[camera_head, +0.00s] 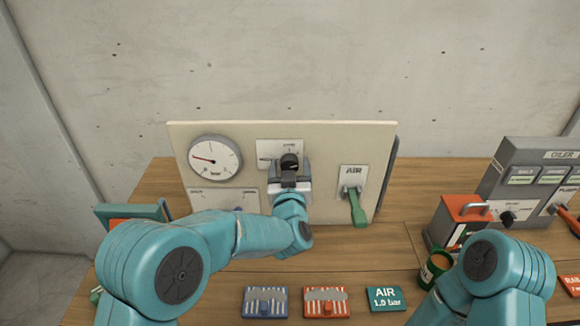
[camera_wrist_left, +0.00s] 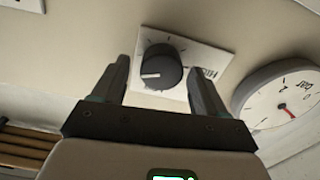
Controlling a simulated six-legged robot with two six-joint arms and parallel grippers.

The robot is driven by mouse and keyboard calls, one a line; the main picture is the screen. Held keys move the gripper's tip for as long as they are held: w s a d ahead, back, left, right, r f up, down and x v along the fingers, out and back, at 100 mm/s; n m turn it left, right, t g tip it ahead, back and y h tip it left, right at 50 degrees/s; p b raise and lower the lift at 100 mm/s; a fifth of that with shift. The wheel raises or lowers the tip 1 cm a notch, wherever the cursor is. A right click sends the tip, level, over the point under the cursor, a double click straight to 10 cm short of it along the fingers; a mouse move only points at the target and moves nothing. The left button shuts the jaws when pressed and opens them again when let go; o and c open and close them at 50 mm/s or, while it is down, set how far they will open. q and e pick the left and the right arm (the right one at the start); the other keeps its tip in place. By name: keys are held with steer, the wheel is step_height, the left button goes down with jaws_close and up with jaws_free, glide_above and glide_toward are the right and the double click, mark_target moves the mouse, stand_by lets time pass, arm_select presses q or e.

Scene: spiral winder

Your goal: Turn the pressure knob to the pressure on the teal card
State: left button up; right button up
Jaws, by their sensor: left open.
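The black pressure knob (camera_head: 289,160) sits on a white plate (camera_head: 268,148) at the upper middle of the cream panel. In the left wrist view the knob (camera_wrist_left: 160,66) has a white pointer line, and tick marks surround it. My left gripper (camera_head: 290,172) is open in front of it, with one finger on each side of the knob; I cannot tell whether they touch it. The teal card (camera_head: 385,299) lies on the table at the front and reads "AIR 1.0 bar". My right gripper is out of view; only its arm shows at the right.
A round bar gauge (camera_head: 214,158) with a red needle is left of the knob, its needle pointing left. A green AIR lever (camera_head: 356,206) is to the right.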

arm_select(q)
steer(key=shift+w+f, duration=0.2)
steer(key=shift+w, duration=0.05)
steer(key=c, duration=0.3)
steer(key=shift+w, duration=0.1)
steer(key=c, duration=0.8)
steer(key=shift+o, duration=0.2)
steer(key=shift+m, duration=0.3)
steer(key=m, duration=0.2)
steer(key=shift+m+b, duration=0.4)
steer(key=m, duration=0.3)
steer(key=shift+m, duration=0.3)
steer(key=m, duration=0.4)
steer(key=shift+d+m+p, duration=0.1)
steer(key=shift+m+p, duration=0.2)
steer(key=shift+p, duration=0.05)
steer(key=shift+f+m+p, duration=0.1)
steer(key=shift+m+p, duration=0.35)
steer(key=shift+m, duration=1.65)
